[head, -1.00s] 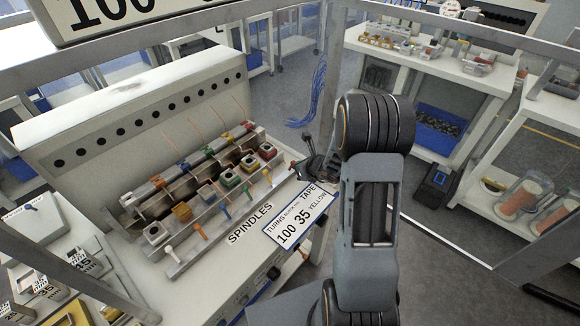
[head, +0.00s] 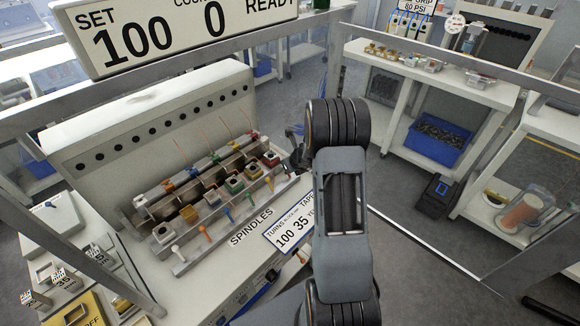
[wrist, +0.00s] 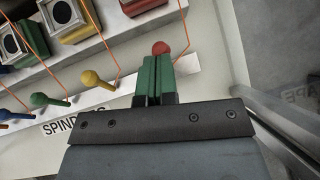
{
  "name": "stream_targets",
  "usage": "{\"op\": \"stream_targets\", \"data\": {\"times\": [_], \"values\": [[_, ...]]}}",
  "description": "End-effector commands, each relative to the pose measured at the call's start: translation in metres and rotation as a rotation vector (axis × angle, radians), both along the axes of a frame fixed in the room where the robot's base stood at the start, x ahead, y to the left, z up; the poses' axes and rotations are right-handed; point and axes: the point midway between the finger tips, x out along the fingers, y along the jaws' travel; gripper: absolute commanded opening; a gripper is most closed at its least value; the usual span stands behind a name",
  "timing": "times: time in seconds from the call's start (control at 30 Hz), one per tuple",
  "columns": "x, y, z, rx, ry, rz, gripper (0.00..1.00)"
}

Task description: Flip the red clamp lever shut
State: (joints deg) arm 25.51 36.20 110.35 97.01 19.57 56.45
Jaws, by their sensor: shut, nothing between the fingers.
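The red clamp lever shows as a round red knob (wrist: 160,47) just past the fingertips in the wrist view; its stem is hidden behind the fingers. My gripper (wrist: 159,62) is shut and empty, its green fingers side by side. The tips look very close to the knob; I cannot tell whether they touch. In the head view, the gripper is mostly hidden behind my arm, at the right end of the spindle fixture (head: 215,232).
The yellow lever (wrist: 95,79), green lever (wrist: 42,99) and a blue lever stand in the same row to the left. Coil blocks sit behind them with thin orange wires rising. A metal frame post (head: 335,85) stands behind my arm.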

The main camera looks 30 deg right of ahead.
Motion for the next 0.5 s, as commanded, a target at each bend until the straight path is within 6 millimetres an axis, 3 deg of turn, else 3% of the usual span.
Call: {"op": "stream_targets", "data": {"times": [0.5], "values": [[0.000,0.000,0.015,0.001,-0.001,0.001,0.00]]}}
